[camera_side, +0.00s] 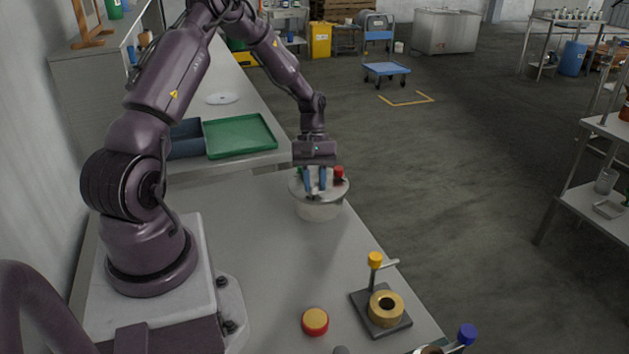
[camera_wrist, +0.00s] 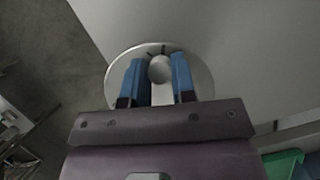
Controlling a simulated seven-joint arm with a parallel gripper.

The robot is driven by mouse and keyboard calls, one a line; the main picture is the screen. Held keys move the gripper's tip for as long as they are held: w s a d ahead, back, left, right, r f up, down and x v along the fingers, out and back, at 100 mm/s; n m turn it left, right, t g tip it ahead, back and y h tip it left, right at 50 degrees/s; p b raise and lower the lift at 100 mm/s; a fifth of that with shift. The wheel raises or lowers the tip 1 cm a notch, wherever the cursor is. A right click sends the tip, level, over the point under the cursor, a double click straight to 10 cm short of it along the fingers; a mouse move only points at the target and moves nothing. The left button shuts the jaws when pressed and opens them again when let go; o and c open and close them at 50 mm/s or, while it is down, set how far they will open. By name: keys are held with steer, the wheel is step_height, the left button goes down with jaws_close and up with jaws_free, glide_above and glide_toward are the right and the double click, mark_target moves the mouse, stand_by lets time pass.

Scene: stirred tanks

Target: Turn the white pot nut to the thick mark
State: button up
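The white pot (camera_side: 318,209) stands on the grey bench under my gripper (camera_side: 315,187) in the side view. My gripper (camera_wrist: 160,62) points down, with one blue finger on each side of the nut. The nut nearly fills the gap, but I cannot tell whether both fingers press on it. Dark short marks (camera_wrist: 150,53) show on the top beyond the nut; I cannot tell which is thick.
A red knob (camera_side: 339,173) stands at the pot's right side, close to my gripper. A green tray (camera_side: 240,136) and a dark blue bin (camera_side: 186,140) lie behind to the left. A brass ring on a dark base (camera_side: 385,308) and a red-yellow disc (camera_side: 315,321) are in front.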

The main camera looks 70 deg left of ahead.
steer(key=shift+m, duration=0.3)
steer(key=m+g, duration=0.1)
steer(key=m, duration=0.1)
steer(key=m+g+y, duration=0.1)
steer(key=m, duration=0.2)
steer(key=shift+w, duration=0.1)
steer(key=m+y, duration=0.1)
steer(key=m, duration=0.2)
steer(key=m+g+y, duration=0.1)
steer(key=m, duration=0.2)
steer(key=shift+d, duration=0.1)
stand_by(0.4)
steer(key=o, duration=0.9)
steer(key=v, duration=1.3)
steer(key=shift+w+d, duration=0.1)
steer(key=shift+w, duration=0.05)
